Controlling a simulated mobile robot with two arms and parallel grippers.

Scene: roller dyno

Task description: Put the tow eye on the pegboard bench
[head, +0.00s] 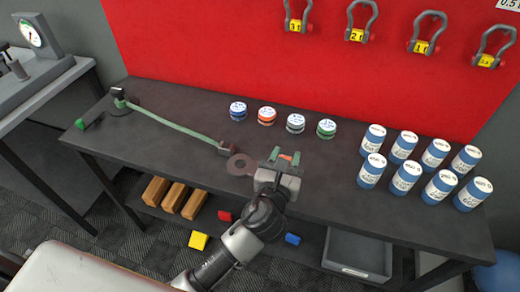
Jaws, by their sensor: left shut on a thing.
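The tow eye (239,166) shows as a grey-brown ring just left of my left gripper (283,160), over the pegboard bench. My left gripper is shut on it, and the jaws hide the part they hold. I cannot tell whether the tow eye touches the bench top. The pegboard bench (325,196) has a dark top with a red pegboard (240,55) behind it. My right gripper is not in view.
A long green bar tool (175,126) lies left of the gripper. Several small round tins (267,116) stand behind it, and several blue-and-white canisters (405,178) stand at the right. Shackles (361,20) hang on the pegboard. Wooden blocks (173,196) and a grey bin (357,255) are below.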

